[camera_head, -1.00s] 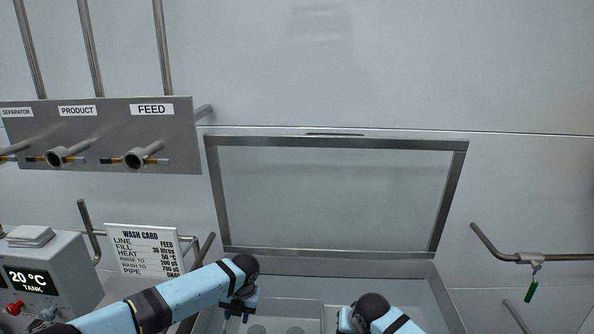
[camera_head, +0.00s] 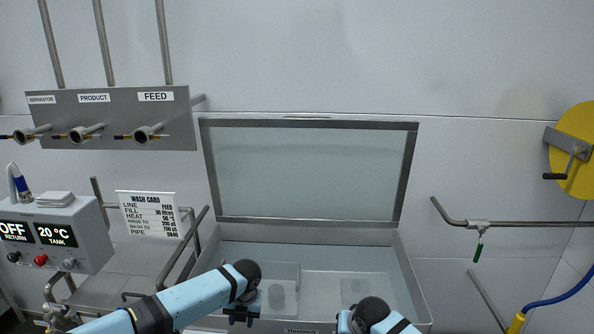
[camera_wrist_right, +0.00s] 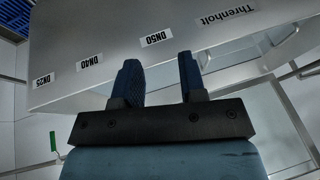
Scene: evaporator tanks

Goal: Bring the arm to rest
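My left arm (camera_head: 190,300) reaches in from the lower left in the head view. Its gripper (camera_head: 242,316) points down in front of the open metal box; whether its fingers are apart is not clear. My right arm (camera_head: 380,318) shows only partly at the bottom edge, and its gripper is mostly hidden there. In the right wrist view the right gripper (camera_wrist_right: 160,78) has two dark fingers standing apart with nothing between them. They are near a metal face labelled DN25, DN40, DN50 and Threnholt.
The open box (camera_head: 345,260) has its glazed lid (camera_head: 310,172) raised against the wall. A control box (camera_head: 55,235) reads OFF and 20 °C at left, beside a wash card (camera_head: 150,214). Pipe ports (camera_head: 120,118) hang above. A rail (camera_head: 510,224) and yellow reel (camera_head: 575,150) are at right.

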